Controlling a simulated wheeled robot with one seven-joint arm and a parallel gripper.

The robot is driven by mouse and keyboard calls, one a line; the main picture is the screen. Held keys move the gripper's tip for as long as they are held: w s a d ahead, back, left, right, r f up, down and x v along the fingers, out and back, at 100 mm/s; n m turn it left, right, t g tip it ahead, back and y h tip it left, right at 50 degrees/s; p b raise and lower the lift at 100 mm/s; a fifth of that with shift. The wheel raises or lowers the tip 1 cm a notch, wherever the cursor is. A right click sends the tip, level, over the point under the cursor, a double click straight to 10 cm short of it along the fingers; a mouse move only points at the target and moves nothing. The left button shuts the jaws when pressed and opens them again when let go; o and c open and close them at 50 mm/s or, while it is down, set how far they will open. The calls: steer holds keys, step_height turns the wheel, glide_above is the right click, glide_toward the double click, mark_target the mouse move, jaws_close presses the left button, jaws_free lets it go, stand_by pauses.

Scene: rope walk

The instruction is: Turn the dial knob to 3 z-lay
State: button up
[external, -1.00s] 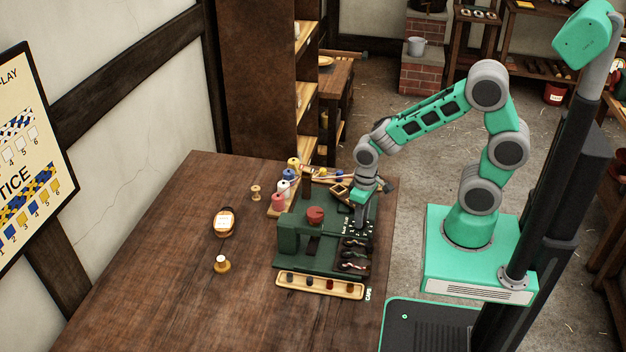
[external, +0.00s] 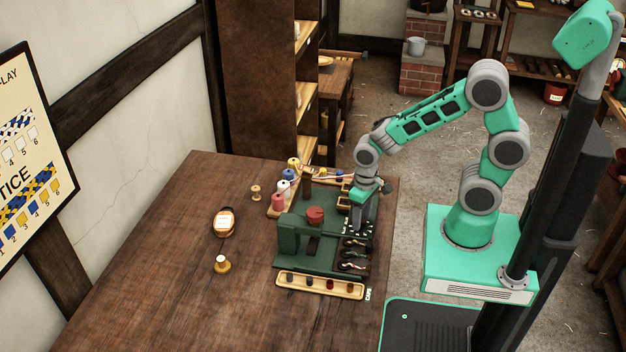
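The dark green machine (external: 287,233) stands on the wooden table, with a red knob-like part (external: 315,215) on top. Small white marks (external: 347,228) show on its panel at the right, beside my gripper. My gripper (external: 361,231) points straight down at this panel, its fingertips low and close to the surface. I cannot make out the dial knob; it seems hidden behind or between the fingers. Whether the fingers are apart or closed on something is too small to tell. The dial's setting cannot be read.
Coloured spools (external: 279,200) stand on a wooden rack behind the machine. A tray with small caps (external: 320,286) lies in front. A round labelled object (external: 225,222) and a brass-coloured piece (external: 222,264) sit to the left. The table's left part is clear.

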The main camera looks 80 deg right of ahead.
step_height(320, 180, up, 8)
steer(key=shift+f, duration=0.1)
stand_by(0.4)
steer(key=s+a+r+n+t, duration=0.2)
steer(key=a+r+n+t, duration=0.1)
steer(key=r, duration=0.5)
steer(key=shift+s+a+r+n+t, duration=0.15)
steer(key=shift+s+a+n+t, duration=0.2)
steer(key=shift+a+n, duration=0.5)
steer(key=shift+s, duration=0.1)
steer(key=shift+c, duration=0.3)
stand_by(0.4)
